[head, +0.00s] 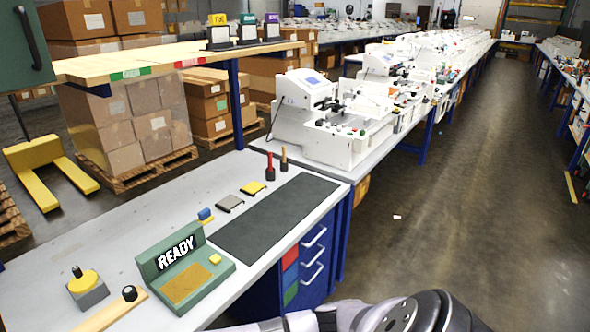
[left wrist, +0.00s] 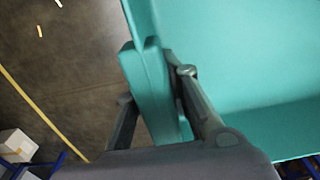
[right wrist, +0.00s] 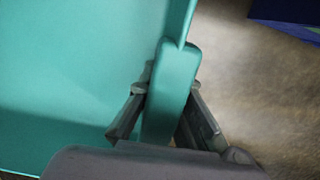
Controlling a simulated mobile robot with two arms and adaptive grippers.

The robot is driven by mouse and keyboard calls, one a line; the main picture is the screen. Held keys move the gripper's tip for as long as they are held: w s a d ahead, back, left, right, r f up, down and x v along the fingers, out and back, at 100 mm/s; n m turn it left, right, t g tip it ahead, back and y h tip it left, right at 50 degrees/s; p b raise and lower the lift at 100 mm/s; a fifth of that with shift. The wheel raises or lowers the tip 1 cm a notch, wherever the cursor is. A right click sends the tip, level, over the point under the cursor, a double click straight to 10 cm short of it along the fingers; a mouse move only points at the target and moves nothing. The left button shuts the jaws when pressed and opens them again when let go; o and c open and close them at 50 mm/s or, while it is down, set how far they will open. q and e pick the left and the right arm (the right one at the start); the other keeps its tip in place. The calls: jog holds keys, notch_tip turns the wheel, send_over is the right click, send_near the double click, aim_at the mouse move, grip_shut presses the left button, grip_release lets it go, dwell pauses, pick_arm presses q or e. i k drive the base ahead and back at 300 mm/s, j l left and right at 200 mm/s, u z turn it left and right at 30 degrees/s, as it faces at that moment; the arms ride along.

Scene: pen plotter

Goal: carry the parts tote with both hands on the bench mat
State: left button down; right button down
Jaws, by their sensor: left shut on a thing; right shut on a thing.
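The parts tote is teal. Its wall and one grip fill the right side of the left wrist view (left wrist: 240,50), and its other end fills the left of the right wrist view (right wrist: 75,60). My left gripper (left wrist: 157,88) is shut on one end grip, a finger on each side. My right gripper (right wrist: 167,87) is shut on the opposite end grip. The floor shows beyond the tote in the left wrist view, so that end is off the bench. The bench mat (head: 277,218) is a bare dark rectangle on the grey bench. The tote and both grippers are out of the head view.
A green READY stand (head: 190,268) stands on the bench left of the mat. A yellow-topped block (head: 86,287), small coloured blocks and two upright handled tools (head: 270,168) are nearby. White machines (head: 340,115) stand behind.

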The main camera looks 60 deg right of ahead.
aim_at(282, 208)
jog(key=l, duration=4.3)
jog(key=i, duration=0.95)
